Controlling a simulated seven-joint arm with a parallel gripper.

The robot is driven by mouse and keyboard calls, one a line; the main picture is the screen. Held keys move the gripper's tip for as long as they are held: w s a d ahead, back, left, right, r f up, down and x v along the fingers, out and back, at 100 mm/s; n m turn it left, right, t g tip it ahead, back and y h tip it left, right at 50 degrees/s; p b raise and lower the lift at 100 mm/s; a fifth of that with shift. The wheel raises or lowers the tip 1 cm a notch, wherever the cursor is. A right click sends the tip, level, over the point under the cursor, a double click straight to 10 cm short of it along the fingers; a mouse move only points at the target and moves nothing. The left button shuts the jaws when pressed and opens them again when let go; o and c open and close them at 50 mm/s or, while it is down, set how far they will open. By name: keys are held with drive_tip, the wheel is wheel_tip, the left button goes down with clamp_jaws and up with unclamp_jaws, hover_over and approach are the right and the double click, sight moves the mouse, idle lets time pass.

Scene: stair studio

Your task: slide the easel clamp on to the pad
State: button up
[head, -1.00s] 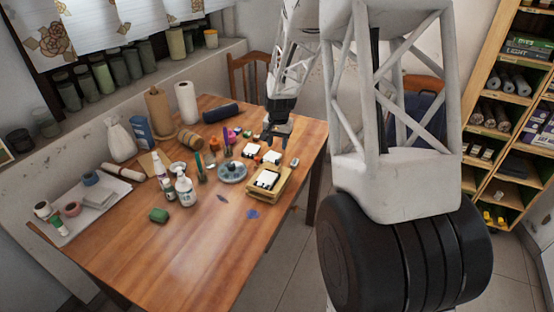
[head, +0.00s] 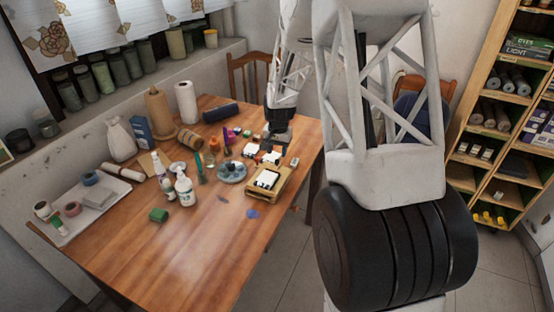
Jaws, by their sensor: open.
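A small wooden board or tray (head: 278,191) lies near the table's right edge, with a white pad (head: 267,178) that has black marks on top. My gripper (head: 268,150) points down just behind it, low over a cluster of small white, orange and dark items (head: 271,158). The easel clamp may be among these, but they are too small to tell. My gripper is open; its fingertips are small and partly merge with the items, so I cannot tell whether they touch anything.
A grey round palette (head: 232,172), white bottles (head: 184,188) and a brush jar stand to the left. A small pale item (head: 294,162) lies to the right.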

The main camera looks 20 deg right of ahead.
sight(277, 160)
drive_tip(key=shift+f, duration=2.2)
clamp_jaws()
